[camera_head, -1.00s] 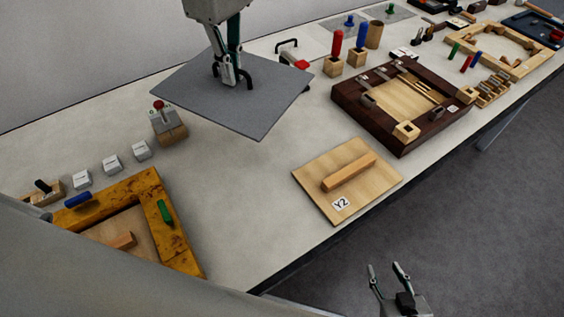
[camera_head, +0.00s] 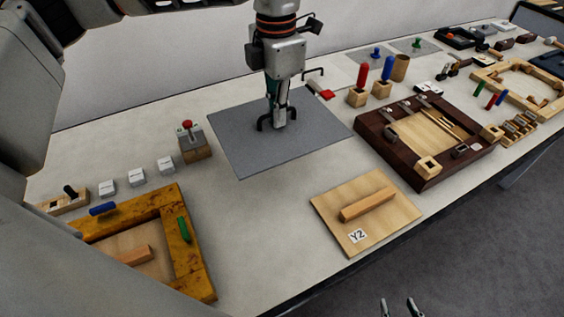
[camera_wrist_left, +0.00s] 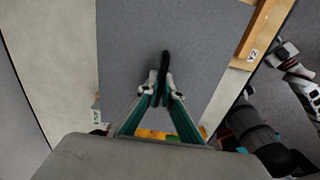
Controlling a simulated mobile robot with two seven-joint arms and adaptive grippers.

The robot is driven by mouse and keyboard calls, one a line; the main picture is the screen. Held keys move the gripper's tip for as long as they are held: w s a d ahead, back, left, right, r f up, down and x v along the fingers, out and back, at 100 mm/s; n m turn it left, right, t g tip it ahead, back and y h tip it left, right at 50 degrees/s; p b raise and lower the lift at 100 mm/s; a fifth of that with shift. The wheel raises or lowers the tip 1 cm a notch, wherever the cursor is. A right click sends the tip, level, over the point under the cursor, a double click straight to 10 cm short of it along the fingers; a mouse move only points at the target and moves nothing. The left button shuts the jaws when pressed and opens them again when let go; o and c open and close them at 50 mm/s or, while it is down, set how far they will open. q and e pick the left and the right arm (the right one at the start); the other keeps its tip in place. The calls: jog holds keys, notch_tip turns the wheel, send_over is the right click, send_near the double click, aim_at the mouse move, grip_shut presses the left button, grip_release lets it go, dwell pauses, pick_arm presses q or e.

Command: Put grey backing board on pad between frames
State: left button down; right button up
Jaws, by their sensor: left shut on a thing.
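The grey backing board (camera_head: 235,150) lies level at or just above the table, between the yellow frame (camera_head: 197,260) on the left and the dark brown frame (camera_head: 375,140) on the right. I cannot tell whether it touches what is under it. No pad shows; the board may cover it. My left gripper (camera_head: 278,121) is over the board's middle, shut on its black handle (camera_head: 263,126). In the left wrist view the fingers (camera_wrist_left: 162,98) close on the handle, with the board (camera_wrist_left: 125,50) beneath. My right gripper (camera_head: 400,308) is at the bottom edge, fingers apart and empty.
A wooden panel marked Y2 (camera_head: 335,203) lies in front of the board. A block with a red knob (camera_head: 193,148) stands close to its left. Red-handled (camera_head: 357,97) and blue-handled (camera_head: 382,89) tools stand behind right. Bare table lies in front left.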

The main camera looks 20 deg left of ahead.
pick_arm(q)
notch_tip(320, 180, down, 14)
jog(key=shift+r, duration=0.25)
dwell(0.3)
jog(key=shift+f, duration=0.1)
jog(key=c, duration=2.5)
grip_release()
jog(key=shift+o, duration=1.3)
notch_tip(320, 180, up, 12)
jog(key=shift+r, duration=0.15)
jog(key=shift+s, duration=0.1)
